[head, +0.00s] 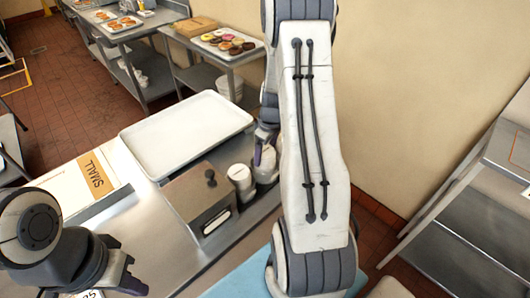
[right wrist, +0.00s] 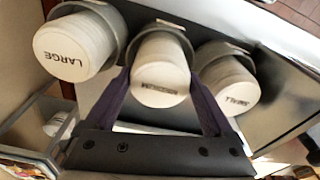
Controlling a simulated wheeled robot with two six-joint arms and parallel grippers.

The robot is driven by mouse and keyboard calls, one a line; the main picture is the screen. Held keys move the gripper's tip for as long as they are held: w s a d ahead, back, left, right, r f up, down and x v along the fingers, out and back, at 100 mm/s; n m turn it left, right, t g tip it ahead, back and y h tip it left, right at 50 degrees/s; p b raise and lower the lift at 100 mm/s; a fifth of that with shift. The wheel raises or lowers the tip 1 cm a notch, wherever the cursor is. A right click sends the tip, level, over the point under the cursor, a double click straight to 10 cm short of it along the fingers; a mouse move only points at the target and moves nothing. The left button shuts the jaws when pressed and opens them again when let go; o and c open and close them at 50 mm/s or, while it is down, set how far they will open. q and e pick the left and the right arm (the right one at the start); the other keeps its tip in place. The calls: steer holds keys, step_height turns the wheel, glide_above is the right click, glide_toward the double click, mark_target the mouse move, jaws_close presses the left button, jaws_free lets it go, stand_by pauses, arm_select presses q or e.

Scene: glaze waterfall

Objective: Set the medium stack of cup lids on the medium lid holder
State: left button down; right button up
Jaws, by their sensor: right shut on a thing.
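In the right wrist view my right gripper (right wrist: 160,112) is shut on the white, tapered medium stack (right wrist: 160,80), with one purple finger on each side. The stack's dark label looks upside down in this view. A grey ring-like holder (right wrist: 150,28) curves around the stack's far end; I cannot tell how firmly it sits there. In the head view my right gripper (head: 264,158) is partly hidden behind my arm, at the white stacks beside the metal box. My left gripper (head: 122,272) is at the lower left, away from the stacks; its jaw gap is unclear.
The large stack (right wrist: 75,47) and small stack (right wrist: 228,85) flank the medium one closely, each in a grey ring. In the head view a metal box with a black knob (head: 203,203), a white tray (head: 188,130) and a box marked SMALL (head: 80,185) stand nearby.

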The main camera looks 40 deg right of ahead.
steer(key=shift+f+b, duration=0.55)
steer(key=o, duration=1.1)
steer(key=shift+o, duration=0.2)
steer(key=shift+s+d+r+p, duration=0.1)
steer(key=shift+s+r+p, duration=0.1)
steer(key=shift+r+p, duration=1.35)
steer(key=shift+s+d+r+p, duration=0.1)
steer(key=shift+s+r+p, duration=0.15)
steer(key=shift+r+p, duration=1.3)
steer(key=shift+s+r+p, duration=0.2)
steer(key=shift+r+p, duration=0.5)
steer(key=shift+r, duration=1.7)
